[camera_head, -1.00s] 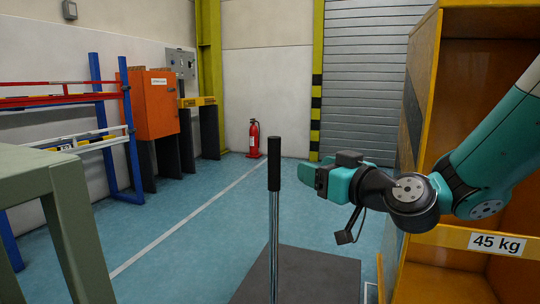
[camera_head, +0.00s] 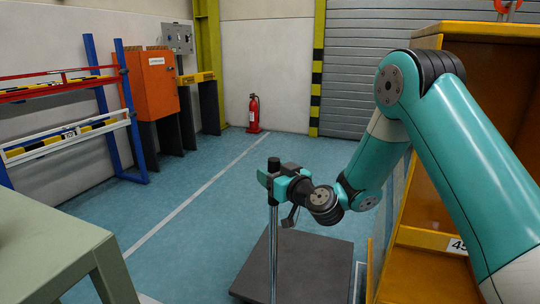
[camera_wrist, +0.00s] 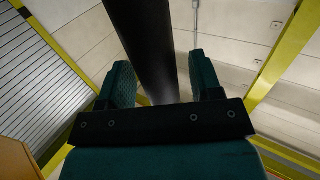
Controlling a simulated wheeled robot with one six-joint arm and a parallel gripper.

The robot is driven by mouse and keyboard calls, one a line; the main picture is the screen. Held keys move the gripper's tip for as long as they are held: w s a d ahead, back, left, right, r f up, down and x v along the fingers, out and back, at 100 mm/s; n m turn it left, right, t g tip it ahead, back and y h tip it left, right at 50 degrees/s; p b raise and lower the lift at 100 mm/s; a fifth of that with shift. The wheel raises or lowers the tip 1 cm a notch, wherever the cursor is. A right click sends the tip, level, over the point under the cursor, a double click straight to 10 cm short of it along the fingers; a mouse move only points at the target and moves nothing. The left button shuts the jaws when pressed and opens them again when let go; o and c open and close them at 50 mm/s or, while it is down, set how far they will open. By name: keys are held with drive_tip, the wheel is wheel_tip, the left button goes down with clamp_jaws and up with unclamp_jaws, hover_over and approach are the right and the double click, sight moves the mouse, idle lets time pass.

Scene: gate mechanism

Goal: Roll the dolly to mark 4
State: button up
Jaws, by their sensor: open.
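The dolly's dark flat platform (camera_head: 310,262) sits on the blue floor at lower middle of the head view. Its upright metal handle post (camera_head: 273,240) ends in a black grip (camera_head: 273,162). My teal gripper (camera_head: 271,182) is open at the top of the post, just below the grip's end. In the wrist view, the dark handle (camera_wrist: 148,45) runs between the two open fingers (camera_wrist: 165,88). I cannot tell whether either finger touches it.
A yellow cabinet (camera_head: 425,240) stands close on the right. A green-grey table (camera_head: 50,250) is at lower left. A white floor line (camera_head: 190,200) runs toward the red extinguisher (camera_head: 253,114). An orange box (camera_head: 155,85) and blue rack (camera_head: 130,120) line the left wall. Open floor lies ahead.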

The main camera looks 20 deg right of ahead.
drive_tip(key=shift+w+a+r+p, duration=0.15)
drive_tip(key=shift+w+a+p, duration=0.05)
drive_tip(key=shift+w+p, duration=0.4)
drive_tip(key=shift+w+a+f, duration=0.15)
drive_tip(key=shift+w+f, duration=0.05)
drive_tip(key=shift+w, duration=0.05)
